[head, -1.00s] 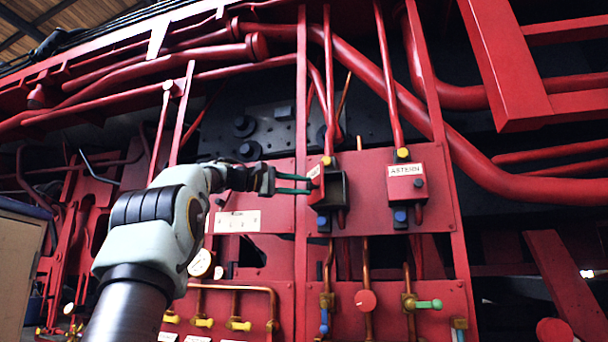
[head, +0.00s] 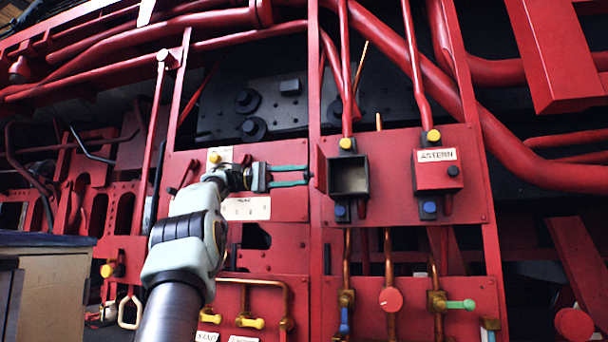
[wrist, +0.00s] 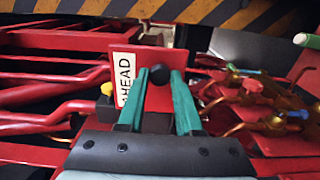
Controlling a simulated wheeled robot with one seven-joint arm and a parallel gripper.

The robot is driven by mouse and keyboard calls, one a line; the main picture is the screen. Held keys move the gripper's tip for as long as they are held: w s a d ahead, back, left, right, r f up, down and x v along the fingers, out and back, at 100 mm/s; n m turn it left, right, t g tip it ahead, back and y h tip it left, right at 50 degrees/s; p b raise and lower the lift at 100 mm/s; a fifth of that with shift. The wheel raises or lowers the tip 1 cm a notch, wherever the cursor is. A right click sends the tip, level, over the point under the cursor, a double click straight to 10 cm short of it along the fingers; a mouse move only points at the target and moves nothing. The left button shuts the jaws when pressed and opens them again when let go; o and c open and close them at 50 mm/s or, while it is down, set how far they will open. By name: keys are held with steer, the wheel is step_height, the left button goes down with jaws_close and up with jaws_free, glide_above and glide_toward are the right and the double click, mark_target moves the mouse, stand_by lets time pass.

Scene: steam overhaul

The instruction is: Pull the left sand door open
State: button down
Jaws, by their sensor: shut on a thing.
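The left sand box (head: 349,176) is an open-fronted dark box on the red panel, its inside empty. Its red door (head: 320,170) is swung out to the left and seen nearly edge-on. In the wrist view the door (wrist: 160,60) faces me, with a white label reading "AHEAD" and a round black knob (wrist: 160,74). My gripper (head: 307,176) reaches in from the left with its green fingers. In the wrist view my gripper (wrist: 159,78) is shut on the knob, one finger on each side. The door's hinge is not clear.
A closed box labelled ASTERN (head: 437,172) stands to the right. Copper pipes and valves with a green handle (head: 460,304) lie below. A tan cabinet (head: 50,290) is at the lower left. Red pipes run above.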

stand_by(0.4)
steer(key=c, duration=0.6)
jaws_free()
steer(key=shift+o, duration=0.2)
steer(key=shift+w, duration=0.1)
